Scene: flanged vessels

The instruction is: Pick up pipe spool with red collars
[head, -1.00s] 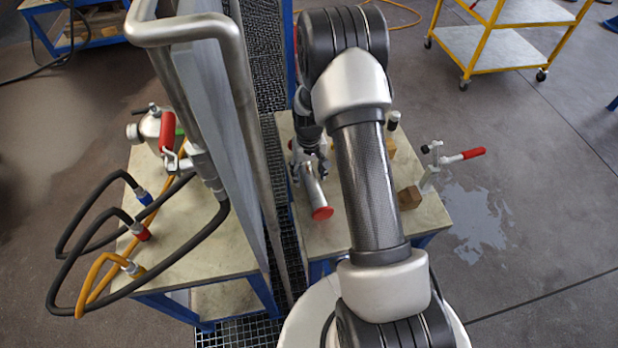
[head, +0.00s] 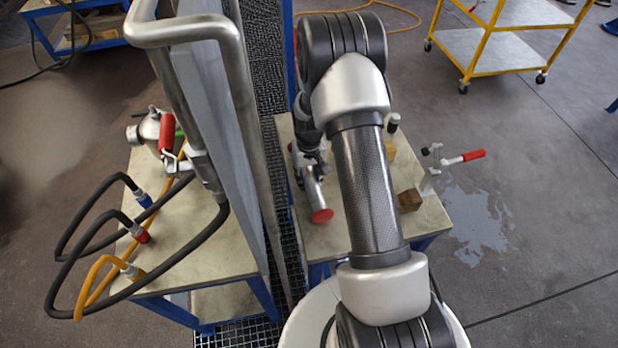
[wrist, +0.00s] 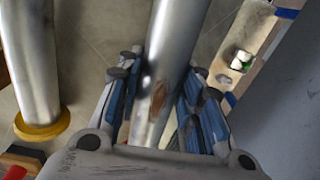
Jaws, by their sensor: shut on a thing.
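The pipe spool with red collars (head: 314,195) is a steel tube on the pale table, with a red collar at its near end and a bit of red at its far end, partly hidden by my gripper. My gripper (head: 312,168) is at its middle from above. In the wrist view, the steel tube (wrist: 180,35) runs between the blue-padded fingers of my gripper (wrist: 160,78), which are shut on it. A brownish patch shows on the tube between the fingers. No collar of this tube is clear in the wrist view.
A steel pipe with a yellow collar (wrist: 42,125) lies to the left in the wrist view. A wooden block (head: 409,199) and a red-handled clamp (head: 455,160) are at the table's right. A tall grey panel with a steel tube frame (head: 215,110) stands close on the left.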

